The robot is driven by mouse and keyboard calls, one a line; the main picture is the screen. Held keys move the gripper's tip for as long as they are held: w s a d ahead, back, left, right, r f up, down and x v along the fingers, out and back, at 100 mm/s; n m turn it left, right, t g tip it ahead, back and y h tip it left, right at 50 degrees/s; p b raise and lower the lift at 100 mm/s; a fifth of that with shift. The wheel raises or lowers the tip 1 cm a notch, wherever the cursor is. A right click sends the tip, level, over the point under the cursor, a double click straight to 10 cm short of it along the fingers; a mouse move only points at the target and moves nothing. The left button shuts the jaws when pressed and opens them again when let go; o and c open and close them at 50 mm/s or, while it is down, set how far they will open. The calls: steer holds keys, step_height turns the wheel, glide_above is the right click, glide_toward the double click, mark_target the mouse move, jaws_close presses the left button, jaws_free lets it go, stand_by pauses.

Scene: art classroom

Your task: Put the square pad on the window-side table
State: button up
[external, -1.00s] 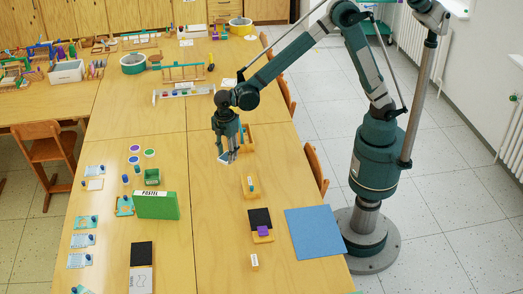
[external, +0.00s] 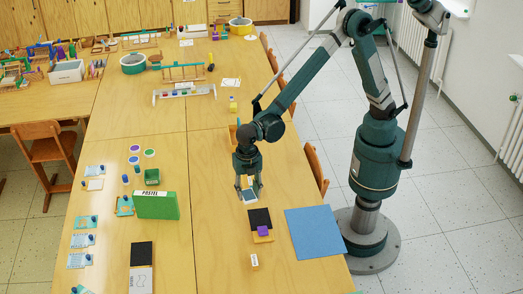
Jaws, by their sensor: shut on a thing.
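My gripper (external: 249,190) points down over the right-hand part of the long wooden table (external: 222,235). It is shut on a small flat pad (external: 250,196), grey-blue with a pale edge, which shows between and below the fingertips. The pad looks tilted and close to the table top; I cannot tell whether it touches the table or the things there. The small wooden stand under the gripper is mostly hidden by the fingers.
A blue mat (external: 314,232) lies at the right edge. A green box (external: 156,205) stands to the left. Bare table lies between.

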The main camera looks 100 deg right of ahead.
steer(key=s+a+n, duration=0.4)
steer(key=s+a, duration=0.1)
steer(key=a, duration=0.3)
steer(key=s+a+n, duration=0.3)
steer(key=s+a, duration=0.2)
steer(key=a, duration=0.4)
steer(key=n, duration=0.9)
glide_above(320, 271)
steer(key=shift+a+f, duration=0.1)
steer(key=shift+f, duration=2.45)
steer(key=shift+f, duration=0.1)
steer(key=shift+f+b, duration=0.55)
steer(key=shift+f, duration=2.5)
steer(key=shift+f+b, duration=0.4)
steer(key=shift+f, duration=1.45)
steer(key=shift+f, duration=0.15)
